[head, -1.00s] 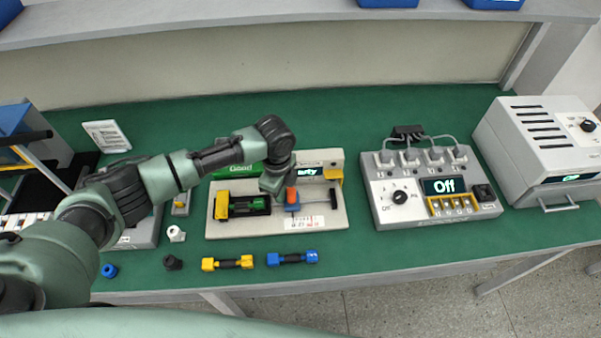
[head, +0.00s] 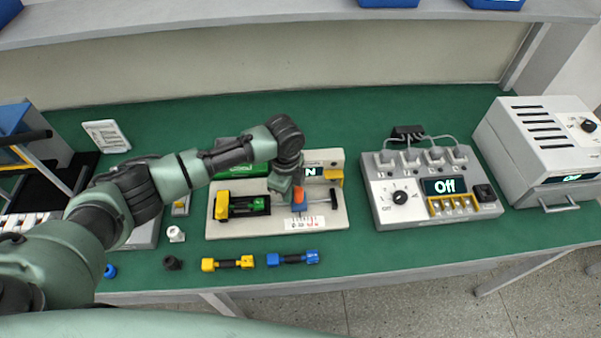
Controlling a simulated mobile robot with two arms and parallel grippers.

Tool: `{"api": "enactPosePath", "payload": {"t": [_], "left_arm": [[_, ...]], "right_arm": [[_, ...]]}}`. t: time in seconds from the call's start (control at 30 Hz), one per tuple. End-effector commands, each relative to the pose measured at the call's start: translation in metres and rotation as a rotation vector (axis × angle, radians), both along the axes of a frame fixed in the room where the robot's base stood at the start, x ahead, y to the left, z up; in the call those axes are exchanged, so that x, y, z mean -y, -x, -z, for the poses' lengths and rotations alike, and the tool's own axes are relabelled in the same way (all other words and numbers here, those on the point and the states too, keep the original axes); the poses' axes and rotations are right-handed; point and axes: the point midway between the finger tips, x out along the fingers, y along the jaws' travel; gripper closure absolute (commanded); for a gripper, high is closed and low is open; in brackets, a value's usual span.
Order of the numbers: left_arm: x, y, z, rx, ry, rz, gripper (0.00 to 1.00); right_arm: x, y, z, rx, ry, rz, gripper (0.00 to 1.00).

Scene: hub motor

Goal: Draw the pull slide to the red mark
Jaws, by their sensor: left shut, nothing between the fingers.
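The pull fixture is a pale base plate (head: 225,229) with a yellow and black holder (head: 222,205) at its left and a green part (head: 259,204) beside it. The pull slide has an orange block (head: 299,198) on a rod that ends in a black crossbar (head: 334,198) at the right. A white scale label (head: 300,224) with red markings at its right end lies below the slide. My left gripper (head: 296,189) is shut and empty, down at the orange block. It partly hides the block, and I cannot tell whether they touch. My right gripper is not in view.
A small display reading "N" (head: 310,172) stands behind the slide. A grey control box (head: 383,213) reading "Off" and a larger box (head: 520,150) stand to the right.

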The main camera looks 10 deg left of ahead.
Motion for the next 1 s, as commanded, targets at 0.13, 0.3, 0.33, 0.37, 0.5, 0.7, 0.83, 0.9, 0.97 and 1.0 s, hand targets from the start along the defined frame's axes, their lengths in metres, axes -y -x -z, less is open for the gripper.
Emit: {"api": "enactPosePath", "payload": {"t": [0.13, 0.3, 0.33, 0.37, 0.5, 0.7, 0.83, 0.9, 0.97, 1.0], "left_arm": [[0.006, -0.001, 0.000, 0.000, 0.005, 0.003, 1.00], [0.009, -0.001, 0.000, 0.001, 0.005, 0.004, 1.00], [0.010, -0.002, 0.000, 0.001, 0.005, 0.004, 1.00], [0.011, -0.002, 0.000, 0.001, 0.005, 0.004, 1.00], [0.013, -0.003, 0.000, 0.001, 0.005, 0.003, 1.00], [0.017, -0.004, 0.000, 0.001, 0.005, 0.003, 1.00], [0.020, -0.004, 0.000, 0.000, 0.006, 0.004, 1.00], [0.021, -0.005, 0.000, 0.000, 0.006, 0.004, 1.00], [0.022, -0.005, -0.001, 0.000, 0.006, 0.004, 1.00], [0.023, -0.005, -0.001, 0.000, 0.006, 0.003, 1.00]], "right_arm": [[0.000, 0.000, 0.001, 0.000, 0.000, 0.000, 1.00], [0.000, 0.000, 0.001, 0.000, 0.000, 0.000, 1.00], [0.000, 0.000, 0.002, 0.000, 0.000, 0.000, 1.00], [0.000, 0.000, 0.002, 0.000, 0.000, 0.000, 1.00], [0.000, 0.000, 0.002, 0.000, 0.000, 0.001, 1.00], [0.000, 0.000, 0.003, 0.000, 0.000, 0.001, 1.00], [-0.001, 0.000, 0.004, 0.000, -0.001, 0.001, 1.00], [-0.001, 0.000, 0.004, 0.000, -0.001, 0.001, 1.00], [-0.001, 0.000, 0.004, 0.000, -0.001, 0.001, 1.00], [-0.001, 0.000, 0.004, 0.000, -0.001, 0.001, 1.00]]}}
